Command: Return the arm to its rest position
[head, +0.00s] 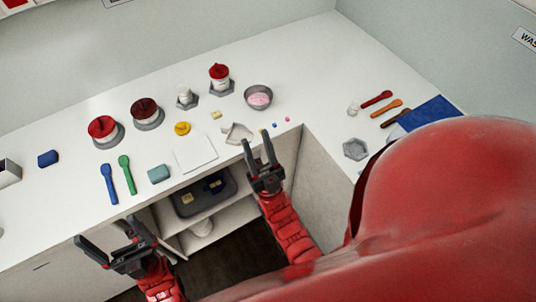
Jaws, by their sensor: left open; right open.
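My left gripper (106,232) is at the lower left, in front of the counter's front edge, with its two dark fingers spread and nothing between them. My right gripper (256,142) is in the middle, open and empty. Its fingertips appear close to the counter's front edge, near a small beige tray (238,131); I cannot tell its height. Both red arms come up from below.
The white counter (75,145) holds red-topped jars (103,128), a pink-filled bowl (258,96), a white sheet (196,153), blue and green spoons (127,174) and more spoons (377,99). A dark tray (205,192) sits on a shelf below. Open floor shows beneath.

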